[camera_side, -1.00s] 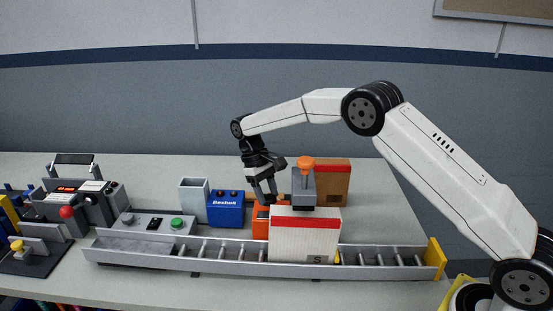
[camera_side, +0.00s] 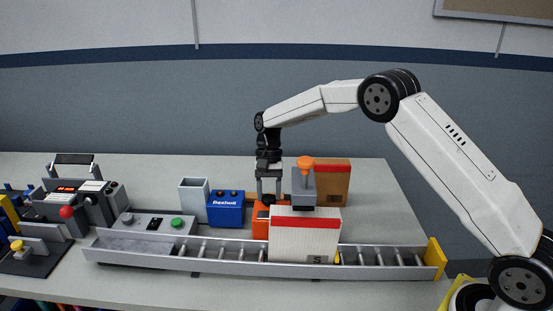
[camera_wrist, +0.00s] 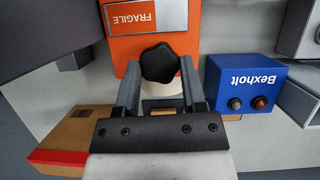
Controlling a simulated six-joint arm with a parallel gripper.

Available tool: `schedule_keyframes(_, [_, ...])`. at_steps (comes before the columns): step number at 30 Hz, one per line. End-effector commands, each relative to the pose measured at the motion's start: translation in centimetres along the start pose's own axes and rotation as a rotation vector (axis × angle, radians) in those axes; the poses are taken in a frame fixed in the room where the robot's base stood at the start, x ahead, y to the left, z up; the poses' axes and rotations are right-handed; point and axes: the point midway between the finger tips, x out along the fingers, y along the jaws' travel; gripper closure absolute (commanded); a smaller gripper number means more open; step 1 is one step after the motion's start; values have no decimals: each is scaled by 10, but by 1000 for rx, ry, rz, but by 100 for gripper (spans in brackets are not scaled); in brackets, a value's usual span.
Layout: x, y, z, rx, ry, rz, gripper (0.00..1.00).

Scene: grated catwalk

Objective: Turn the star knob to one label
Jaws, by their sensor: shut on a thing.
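The star knob (camera_wrist: 160,62) is black and lobed, with a pale round base under it, in the middle of the wrist view. My gripper (camera_wrist: 159,77) has one finger on each side of it and is shut on it. In the side view my gripper (camera_side: 268,192) points straight down, just above the orange box (camera_side: 260,226). The knob is hidden there. The orange box (camera_wrist: 118,42) carries a FRAGILE label and lies beside the knob in the wrist view. I cannot read any dial labels around the knob.
A white box with a red stripe (camera_side: 304,243) stands on the roller conveyor (camera_side: 220,256) in front of my gripper. A grey fixture with an orange top (camera_side: 306,180), a cardboard box (camera_side: 335,180) and a blue Bexholt box (camera_side: 226,210) stand close by.

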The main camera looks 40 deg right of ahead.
Motion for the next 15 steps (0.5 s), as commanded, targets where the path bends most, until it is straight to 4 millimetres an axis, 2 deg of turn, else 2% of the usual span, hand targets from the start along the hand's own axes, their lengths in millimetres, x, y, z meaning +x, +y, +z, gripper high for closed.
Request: schedule_keyframes(15, [-2, 0, 0, 46, 5, -24, 100])
